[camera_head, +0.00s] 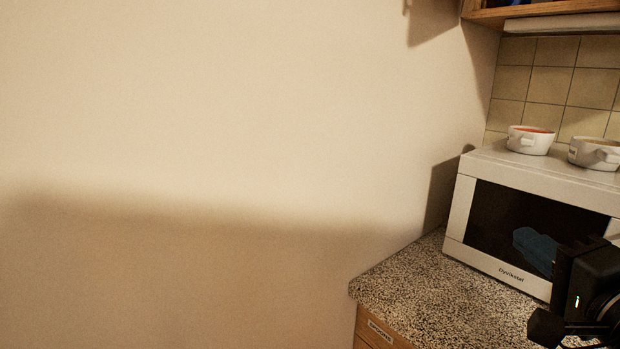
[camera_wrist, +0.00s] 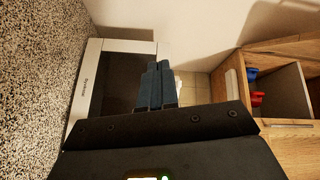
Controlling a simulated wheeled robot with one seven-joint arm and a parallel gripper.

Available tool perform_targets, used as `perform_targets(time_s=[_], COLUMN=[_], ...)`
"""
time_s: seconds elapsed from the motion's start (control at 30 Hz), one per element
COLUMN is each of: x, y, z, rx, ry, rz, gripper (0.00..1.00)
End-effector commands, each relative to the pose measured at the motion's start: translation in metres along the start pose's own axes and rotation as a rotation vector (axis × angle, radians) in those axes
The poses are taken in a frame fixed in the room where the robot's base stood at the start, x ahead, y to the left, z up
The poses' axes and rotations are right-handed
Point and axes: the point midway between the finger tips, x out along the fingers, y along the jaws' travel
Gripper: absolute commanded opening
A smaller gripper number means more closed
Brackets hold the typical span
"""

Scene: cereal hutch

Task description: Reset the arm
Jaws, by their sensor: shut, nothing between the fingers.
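My gripper (camera_wrist: 158,67) shows in the wrist view as two blue-grey fingers side by side, shut with nothing between them. In the head view its blue fingers (camera_head: 534,247) show at the right, in front of the microwave's dark door. The black wrist part of my arm is at the lower right edge there. The fingers look clear of the counter. Whether they touch the microwave cannot be told.
A white microwave (camera_head: 462,210) stands on the speckled counter (camera_head: 415,280), with two white bowls (camera_head: 530,140) (camera_head: 596,153) on top. A wooden wall cabinet (camera_wrist: 285,50) holds blue and red items. The plain wall (camera_head: 200,120) at left has free room before it.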

Motion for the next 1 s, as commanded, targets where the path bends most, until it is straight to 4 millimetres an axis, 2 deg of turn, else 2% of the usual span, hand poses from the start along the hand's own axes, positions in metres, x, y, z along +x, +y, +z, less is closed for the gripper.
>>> perform_targets(time_s=[0.03,0.2,0.37,0.5,0.73,1.0], x=[-0.010,-0.047,-0.089,-0.131,-0.206,-0.297], y=[0.021,0.070,0.108,0.134,0.161,0.167], z=[0.012,0.041,0.066,0.087,0.115,0.137], rx=[-0.028,-0.158,-0.299,-0.434,-0.678,-0.986], ry=[0.006,0.033,0.043,0.039,0.003,-0.080], rz=[0.025,0.080,0.134,0.177,0.235,0.265], gripper=[0.00,0.00,0.00,0.00,0.00,0.00])
